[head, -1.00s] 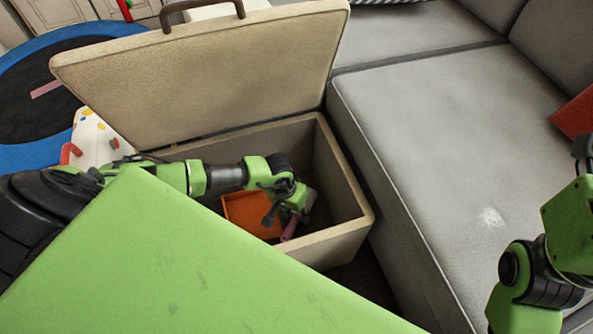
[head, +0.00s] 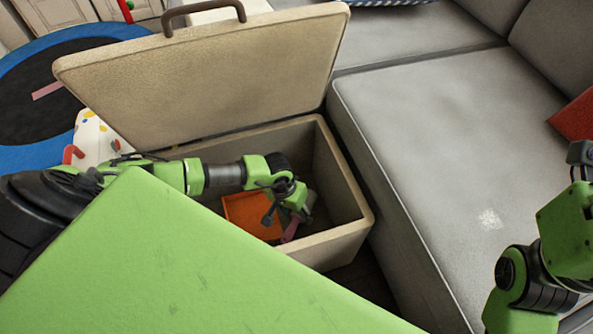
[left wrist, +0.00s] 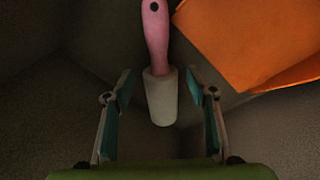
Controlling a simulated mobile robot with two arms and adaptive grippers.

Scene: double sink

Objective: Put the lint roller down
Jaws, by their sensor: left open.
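The lint roller (left wrist: 156,40) has a pink handle and a white roll. In the left wrist view it lies inside the storage box, its roll between the fingers of my left gripper (left wrist: 159,78), with a gap on each side. In the head view its pink handle (head: 290,231) shows just below my left gripper (head: 284,214), which reaches down into the open box (head: 334,238). My left gripper is open. Whether the roller rests fully on the box floor is hard to tell.
An orange bin (head: 248,213) is beside the roller in the box. The box's beige lid (head: 205,75) stands open behind. A grey sofa (head: 440,130) with a white spot (head: 490,218) borders the right. A green panel of mine covers the lower left.

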